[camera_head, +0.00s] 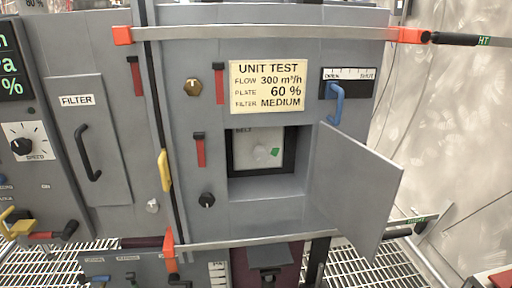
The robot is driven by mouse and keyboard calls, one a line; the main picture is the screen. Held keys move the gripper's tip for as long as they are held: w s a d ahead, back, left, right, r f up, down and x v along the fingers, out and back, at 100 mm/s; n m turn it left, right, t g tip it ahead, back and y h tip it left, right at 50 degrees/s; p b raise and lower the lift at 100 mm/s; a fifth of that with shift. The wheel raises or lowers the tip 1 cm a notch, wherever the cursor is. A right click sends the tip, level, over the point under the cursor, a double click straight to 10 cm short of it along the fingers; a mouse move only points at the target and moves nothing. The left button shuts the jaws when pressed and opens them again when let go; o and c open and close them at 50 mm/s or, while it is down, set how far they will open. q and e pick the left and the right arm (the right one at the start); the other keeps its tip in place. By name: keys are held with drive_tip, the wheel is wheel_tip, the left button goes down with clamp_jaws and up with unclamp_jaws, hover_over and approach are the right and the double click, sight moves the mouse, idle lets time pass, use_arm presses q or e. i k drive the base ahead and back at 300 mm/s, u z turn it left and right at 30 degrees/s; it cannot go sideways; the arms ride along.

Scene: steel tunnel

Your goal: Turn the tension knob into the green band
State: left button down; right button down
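The knob's pointer is too small to read. The recess door (356,185) is swung open to the right. Neither of my grippers is in view.
A steel bar (260,33) crosses the cabinet above the recess, and another (270,241) crosses below. A blue lever (336,103) sits upper right. A black knob (207,200) is left of the recess. The open door juts out on the right.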

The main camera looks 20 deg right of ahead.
sight(260, 154)
drive_tip(key=k, duration=1.1)
drive_tip(key=u, duration=0.75)
drive_tip(key=i, duration=1.2)
drive_tip(key=z, duration=0.65)
